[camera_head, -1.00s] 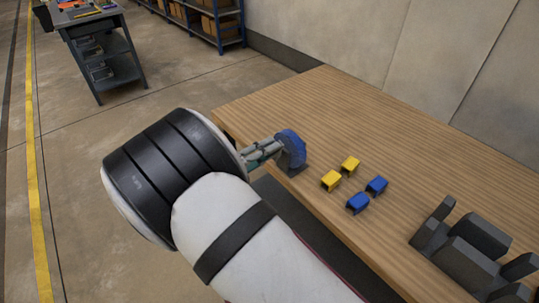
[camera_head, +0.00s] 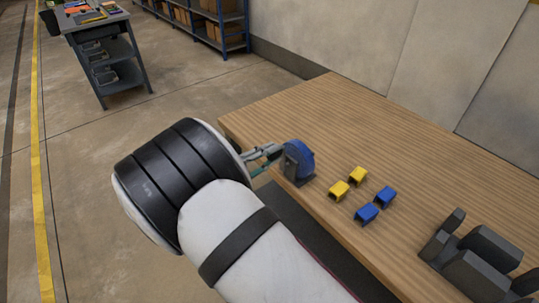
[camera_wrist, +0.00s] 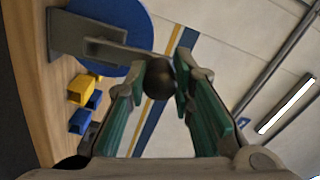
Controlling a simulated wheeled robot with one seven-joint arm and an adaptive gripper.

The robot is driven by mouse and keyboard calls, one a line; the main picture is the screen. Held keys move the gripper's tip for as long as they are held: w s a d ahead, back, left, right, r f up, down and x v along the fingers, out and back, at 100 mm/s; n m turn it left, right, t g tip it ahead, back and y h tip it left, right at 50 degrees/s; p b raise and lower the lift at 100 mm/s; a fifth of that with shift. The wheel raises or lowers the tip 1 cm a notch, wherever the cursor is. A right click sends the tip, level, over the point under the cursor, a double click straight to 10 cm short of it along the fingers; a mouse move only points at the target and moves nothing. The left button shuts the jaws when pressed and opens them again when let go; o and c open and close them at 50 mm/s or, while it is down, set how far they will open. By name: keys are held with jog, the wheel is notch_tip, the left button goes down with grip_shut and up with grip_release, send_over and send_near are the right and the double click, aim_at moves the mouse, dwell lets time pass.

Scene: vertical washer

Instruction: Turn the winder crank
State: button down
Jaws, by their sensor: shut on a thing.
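The winder has a blue disc (camera_head: 301,157) on a dark grey stand (camera_head: 293,168) near the table's left edge. In the wrist view the blue disc (camera_wrist: 120,22) and the grey crank arm (camera_wrist: 115,50) show at the upper left. The crank's dark round knob (camera_wrist: 158,78) sits between the fingertips. My gripper (camera_wrist: 168,82) has green-padded fingers and is shut on the knob. In the head view my gripper (camera_head: 268,155) reaches the winder from the left, and my arm hides part of it.
Several small blocks, yellow (camera_head: 358,176) and blue (camera_head: 367,213), stand on the wooden table (camera_head: 340,115) right of the winder. A dark grey fixture (camera_head: 475,262) stands at the right. A grey cart (camera_head: 108,50) and blue shelving (camera_head: 222,25) are farther back.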

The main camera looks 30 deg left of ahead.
jog(key=shift+s+a, duration=0.1)
jog(key=shift+a, duration=0.05)
jog(key=c, duration=1.4)
grip_release()
jog(key=v, duration=1.2)
